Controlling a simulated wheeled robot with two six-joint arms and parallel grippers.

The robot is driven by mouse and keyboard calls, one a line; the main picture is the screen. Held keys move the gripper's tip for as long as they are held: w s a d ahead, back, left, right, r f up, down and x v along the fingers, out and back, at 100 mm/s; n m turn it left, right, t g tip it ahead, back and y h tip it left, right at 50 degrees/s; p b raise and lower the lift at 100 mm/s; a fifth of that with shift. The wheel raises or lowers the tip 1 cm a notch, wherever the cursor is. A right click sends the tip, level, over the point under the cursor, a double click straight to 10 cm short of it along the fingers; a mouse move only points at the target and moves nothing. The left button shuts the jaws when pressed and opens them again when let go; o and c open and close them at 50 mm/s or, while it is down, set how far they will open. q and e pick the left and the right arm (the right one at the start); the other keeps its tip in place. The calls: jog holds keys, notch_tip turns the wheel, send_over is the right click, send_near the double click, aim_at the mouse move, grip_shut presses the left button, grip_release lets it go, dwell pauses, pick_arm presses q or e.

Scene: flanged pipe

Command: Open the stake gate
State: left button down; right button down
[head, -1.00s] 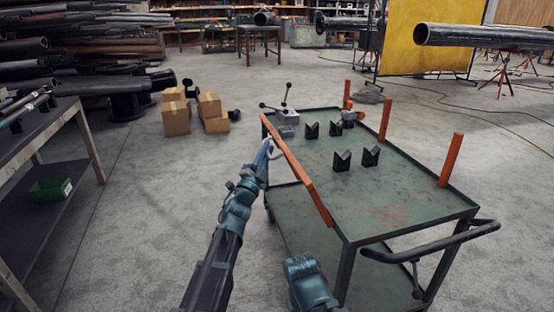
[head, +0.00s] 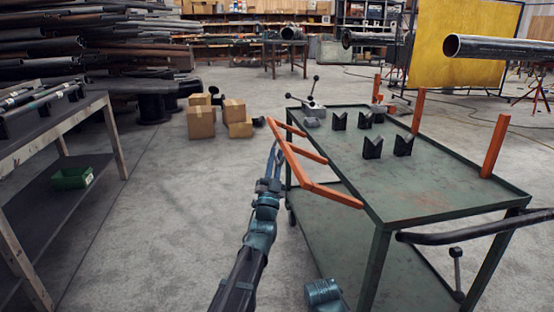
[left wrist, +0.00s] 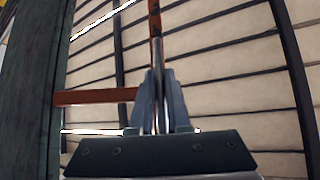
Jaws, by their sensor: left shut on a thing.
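The stake gate (head: 294,160), an orange rail with three stakes, is on the left side of the green cart (head: 400,205). It leans outward, its rail left of the cart and its stakes running back toward the cart's edge. My left gripper (head: 275,148) is at the rail's outer side. In the left wrist view, the left gripper (left wrist: 158,85) is shut on a thin grey bar (left wrist: 157,55), apparently the gate's handle. Orange gate parts (left wrist: 95,97) show beside and beyond it. My right gripper is out of view.
Black V-blocks (head: 372,146) and a grey clamp with lever handles (head: 312,105) stand on the cart. Upright orange stakes (head: 495,146) line its far side. A push handle (head: 470,232) juts at the near end.

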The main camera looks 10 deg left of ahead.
pick_arm(q)
jog(key=shift+f, duration=0.15)
dwell(0.3)
jog(key=c, duration=0.9)
grip_release()
jog(key=shift+s, duration=0.1)
jog(key=b+v, duration=0.9)
jog(key=v, duration=0.4)
jog(key=shift+s+a+f, duration=0.1)
jog(key=shift+s+f, duration=0.15)
jog(key=shift+s, duration=0.05)
